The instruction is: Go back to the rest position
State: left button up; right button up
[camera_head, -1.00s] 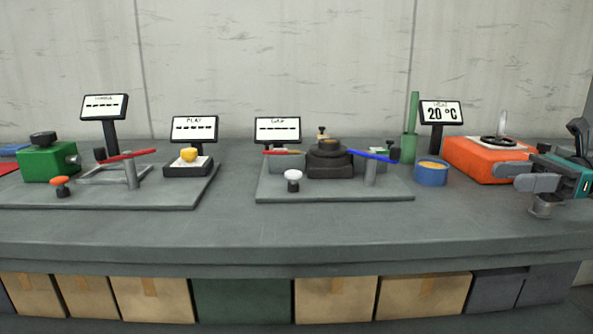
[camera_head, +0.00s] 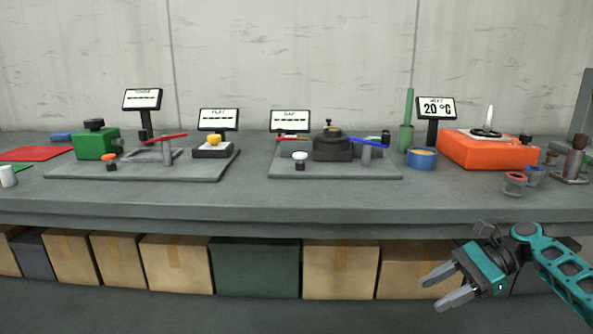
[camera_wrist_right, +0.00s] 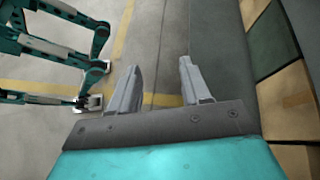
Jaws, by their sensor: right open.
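My right gripper (camera_head: 446,286) is at the lower right of the head view, in front of the bench's front edge and below the top. Its two grey fingers point left and stand apart with nothing between them. The right wrist view also shows these fingers (camera_wrist_right: 160,85) spread and empty, above the floor. My left gripper is not in the head view. A teal limb with joints shows at the left of the wrist view; I cannot tell its jaw state.
The grey bench (camera_head: 250,205) carries two plates with red (camera_head: 163,137) and blue (camera_head: 364,141) levers, a green block (camera_head: 97,145), an orange hot plate (camera_head: 480,152) and small jars (camera_head: 515,183). Cardboard boxes (camera_head: 340,268) stand below. The floor before the bench is clear.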

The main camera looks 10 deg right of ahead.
jog(key=s+a+f+n+h, duration=0.25)
jog(key=a+f, duration=0.25)
jog(key=f, duration=0.4)
jog(key=s+a+f+n+h, duration=0.2)
jog(key=a+f+n, duration=0.2)
jog(key=a+f, duration=0.3)
jog(key=s+a+f+n+t+h, duration=0.2)
jog(key=s+a+f+n+t, duration=0.1)
jog(key=s+a+f+n, duration=0.5)
pick_arm(q)
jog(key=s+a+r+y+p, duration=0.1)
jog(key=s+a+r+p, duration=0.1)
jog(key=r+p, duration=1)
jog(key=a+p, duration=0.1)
jog(key=p, duration=0.5)
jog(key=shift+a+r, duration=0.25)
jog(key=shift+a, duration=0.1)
pick_arm(e)
jog(key=s+r+n+t+h, duration=0.1)
jog(key=s+r+n+t, duration=0.1)
jog(key=r, duration=0.9)
jog(key=s+r+n+t+h, duration=0.2)
jog(key=s+r+n+t, duration=0.1)
jog(key=r, duration=0.7)
jog(key=shift+r+t, duration=0.35)
jog(key=shift+t, duration=0.35)
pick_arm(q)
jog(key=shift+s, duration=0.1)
pick_arm(e)
jog(key=shift+n+h, duration=0.25)
